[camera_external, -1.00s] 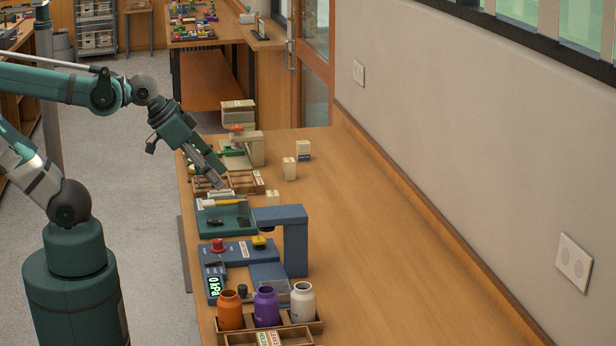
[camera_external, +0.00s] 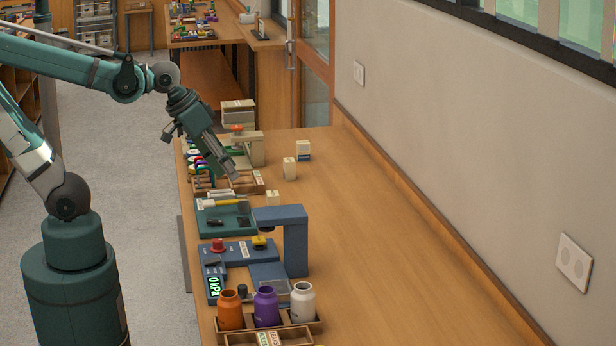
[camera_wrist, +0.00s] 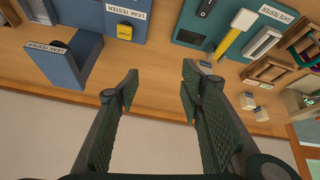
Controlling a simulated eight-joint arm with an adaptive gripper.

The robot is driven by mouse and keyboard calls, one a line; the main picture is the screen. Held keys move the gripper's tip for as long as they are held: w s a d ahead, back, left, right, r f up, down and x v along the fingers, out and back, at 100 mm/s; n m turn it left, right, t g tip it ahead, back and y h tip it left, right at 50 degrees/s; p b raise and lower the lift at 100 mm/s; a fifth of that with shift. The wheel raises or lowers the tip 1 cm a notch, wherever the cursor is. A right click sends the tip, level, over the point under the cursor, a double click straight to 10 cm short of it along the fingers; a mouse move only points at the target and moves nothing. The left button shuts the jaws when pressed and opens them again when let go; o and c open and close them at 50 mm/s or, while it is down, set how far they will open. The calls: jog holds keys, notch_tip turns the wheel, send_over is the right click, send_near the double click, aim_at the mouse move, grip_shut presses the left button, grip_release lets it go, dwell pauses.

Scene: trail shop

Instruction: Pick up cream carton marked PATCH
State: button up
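Several small cream cartons stand on the wooden counter. My gripper (camera_wrist: 157,82) is open and empty, above the counter (camera_external: 233,177).
A blue leak tester (camera_external: 295,240) with an upright stand is nearby. A green tester (camera_external: 236,222) carries a yellow-handled tool. Orange, purple and white bottles (camera_external: 303,303) stand in a wooden rack in front. The counter's right side (camera_external: 390,260) is clear.

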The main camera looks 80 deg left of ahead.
jog(key=w+a+f+n+g+p, duration=0.1)
jog(key=w+a+n+g+p, duration=0.2)
jog(key=w+a+n+p, duration=0.35)
jog(key=n+g+p, duration=0.3)
jog(key=n+p, duration=0.1)
jog(key=n, duration=0.3)
send_over(273, 193)
jog(key=d, duration=0.2)
jog(key=f, duration=0.7)
jog(key=shift+s+a+f, duration=0.2)
jog(key=shift+s, duration=0.05)
jog(key=shift+w+a+f+n, duration=0.2)
jog(key=shift+a+f+n, duration=0.45)
jog(key=shift+f, duration=0.3)
jog(key=shift+f, duration=1.3)
jog(key=shift+f, duration=0.1)
jog(key=shift+f, duration=2.5)
